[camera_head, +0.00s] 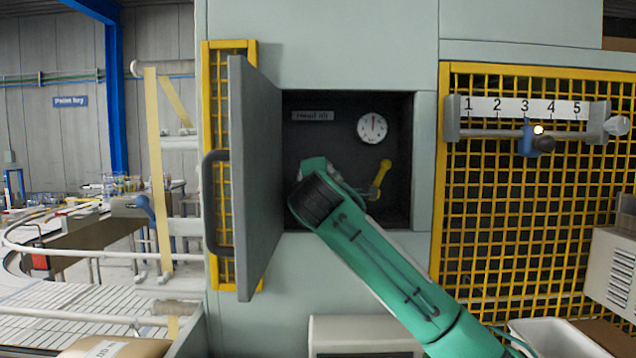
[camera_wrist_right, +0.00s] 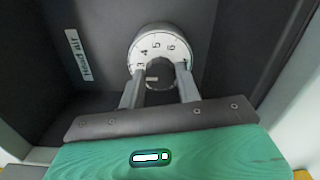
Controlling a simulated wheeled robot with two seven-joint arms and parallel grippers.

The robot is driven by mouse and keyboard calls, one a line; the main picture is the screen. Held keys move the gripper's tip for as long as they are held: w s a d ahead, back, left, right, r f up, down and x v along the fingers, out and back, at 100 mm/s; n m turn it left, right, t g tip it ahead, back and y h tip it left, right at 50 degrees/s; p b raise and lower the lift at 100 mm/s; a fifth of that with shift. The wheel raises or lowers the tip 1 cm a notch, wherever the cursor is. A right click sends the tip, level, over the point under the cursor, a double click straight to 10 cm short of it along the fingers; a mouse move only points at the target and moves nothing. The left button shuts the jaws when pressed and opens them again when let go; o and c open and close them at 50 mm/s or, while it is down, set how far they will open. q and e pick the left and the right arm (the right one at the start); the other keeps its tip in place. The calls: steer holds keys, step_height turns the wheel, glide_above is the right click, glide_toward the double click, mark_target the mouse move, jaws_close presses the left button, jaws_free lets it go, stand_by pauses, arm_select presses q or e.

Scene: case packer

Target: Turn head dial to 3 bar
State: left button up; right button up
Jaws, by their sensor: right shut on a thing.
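The head dial (camera_wrist_right: 150,46) is a round white scale in the right wrist view, with figures from about 3 to 7 showing. My right gripper (camera_wrist_right: 160,80) has one finger on each side of the dial's central knob and is shut on it. A short light mark shows on the knob near the left finger, close to the 3, but I cannot tell the exact setting. In the head view my green right arm reaches into the dark recess (camera_head: 345,105) and hides the dial. A white gauge (camera_head: 372,127) there has its red needle pointing about straight up. My left gripper is not in view.
The "Head air" label (camera_head: 312,115) is on the recess's back wall. A yellow lever (camera_head: 380,178) sits right of my wrist. The grey door (camera_head: 255,180) stands open at the left. A 1-to-5 scale (camera_head: 525,107) with a blue clamp (camera_head: 530,140) is on the right.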

steer(key=o, duration=1)
steer(key=shift+s+f+b, duration=0.1)
steer(key=shift+s+b, duration=0.35)
steer(key=s+b, duration=0.7)
steer(key=s, duration=0.6)
steer(key=shift+w, duration=0.1)
